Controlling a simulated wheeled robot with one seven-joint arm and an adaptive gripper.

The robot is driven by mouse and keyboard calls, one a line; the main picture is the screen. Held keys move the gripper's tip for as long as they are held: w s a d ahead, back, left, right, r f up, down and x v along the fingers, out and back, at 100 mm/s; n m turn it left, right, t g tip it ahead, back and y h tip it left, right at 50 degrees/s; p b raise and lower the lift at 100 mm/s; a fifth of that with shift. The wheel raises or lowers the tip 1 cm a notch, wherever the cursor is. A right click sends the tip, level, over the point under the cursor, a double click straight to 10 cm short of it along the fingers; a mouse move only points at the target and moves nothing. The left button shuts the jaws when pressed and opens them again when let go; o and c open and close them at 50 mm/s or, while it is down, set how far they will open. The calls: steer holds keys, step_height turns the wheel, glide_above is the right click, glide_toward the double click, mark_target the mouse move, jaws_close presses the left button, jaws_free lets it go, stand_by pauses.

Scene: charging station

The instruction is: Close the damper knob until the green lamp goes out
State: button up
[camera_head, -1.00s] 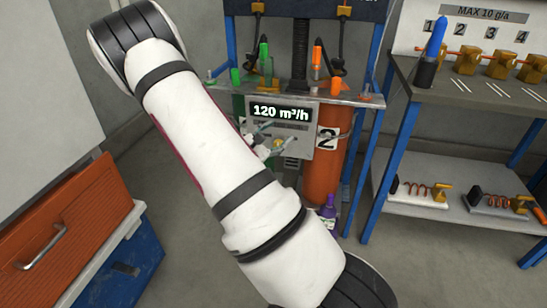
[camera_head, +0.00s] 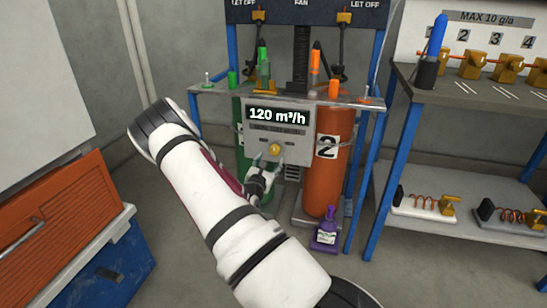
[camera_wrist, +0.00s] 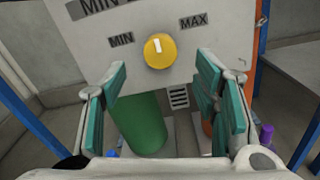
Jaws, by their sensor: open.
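The yellow damper knob (camera_head: 275,149) is on the front of a grey panel (camera_head: 254,131) whose display reads 120 m³/h. In the wrist view the knob (camera_wrist: 159,51) sits between the MIN label on the left and MAX on the right, its white mark pointing nearly straight up. My gripper (camera_wrist: 161,78) is open and empty, its green-padded fingers apart either side of and just below the knob, not touching it. In the head view my gripper (camera_head: 266,163) is just in front of the panel, below the knob. I cannot tell which green item is the lamp.
A green cylinder (camera_wrist: 140,124) and an orange cylinder (camera_head: 328,187) stand behind and beside the panel. A purple bottle (camera_head: 325,228) stands on the floor. A shelf (camera_head: 445,190) is at the right; an orange and blue cabinet (camera_head: 70,225) is at the left.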

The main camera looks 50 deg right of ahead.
mark_target(274, 151)
steer(key=shift+b+x, duration=0.9)
steer(key=shift+x, duration=2.25)
steer(key=c, duration=1.2)
